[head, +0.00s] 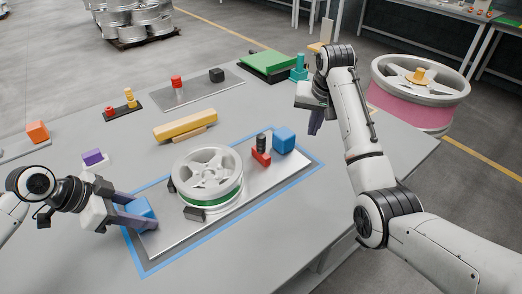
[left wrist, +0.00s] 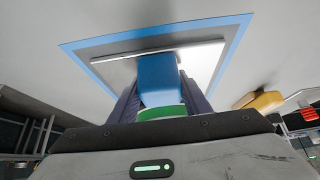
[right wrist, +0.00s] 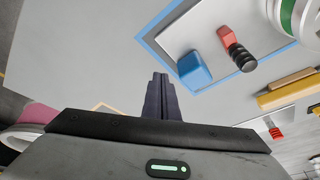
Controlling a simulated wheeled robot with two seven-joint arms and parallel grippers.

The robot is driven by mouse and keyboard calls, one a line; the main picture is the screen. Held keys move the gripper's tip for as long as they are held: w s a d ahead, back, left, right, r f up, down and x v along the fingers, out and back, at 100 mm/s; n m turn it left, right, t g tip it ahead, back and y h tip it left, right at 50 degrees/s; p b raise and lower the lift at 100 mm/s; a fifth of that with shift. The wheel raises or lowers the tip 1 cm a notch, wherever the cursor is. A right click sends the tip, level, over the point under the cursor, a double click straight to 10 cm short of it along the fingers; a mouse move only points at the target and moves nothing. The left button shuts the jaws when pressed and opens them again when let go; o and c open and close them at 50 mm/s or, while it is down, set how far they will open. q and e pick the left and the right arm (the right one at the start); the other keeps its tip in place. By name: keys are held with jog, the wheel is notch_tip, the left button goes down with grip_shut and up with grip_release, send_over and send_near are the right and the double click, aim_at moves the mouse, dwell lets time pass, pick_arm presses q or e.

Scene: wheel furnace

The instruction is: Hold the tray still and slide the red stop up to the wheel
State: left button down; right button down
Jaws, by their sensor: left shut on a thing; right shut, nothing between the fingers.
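The metal tray (head: 152,240) lies inside a blue outline on the table. A silver wheel with a green band (head: 207,172) lies flat on it. The red stop (head: 261,158), with a black ribbed knob (head: 261,142), sits right of the wheel, with a gap between them; the stop also shows in the right wrist view (right wrist: 225,36). My left gripper (head: 143,212) is shut on the blue block (left wrist: 158,78) at the tray's left end. Another blue block (head: 284,140) stands at the right end. My right gripper (head: 315,128) is shut and empty, raised beyond that block.
Dark blocks (head: 195,213) stand against the wheel. A yellow bar (head: 185,125) lies behind the tray. A grey plate (head: 198,90) with a red piece and a black piece is further back. A large pink-banded wheel (head: 417,95) stands right. The table's front right is clear.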

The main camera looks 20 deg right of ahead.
jog(key=w+a+r+n+t, duration=0.1)
jog(key=w+a+r+n, duration=0.15)
jog(key=a, duration=0.35)
jog(key=w+a+r+n+t, duration=0.1)
jog(key=a+r, duration=0.2)
jog(key=a, duration=0.2)
notch_tip(320, 180, down, 8)
jog(key=shift+a+f, duration=0.15)
jog(key=shift+f, duration=0.15)
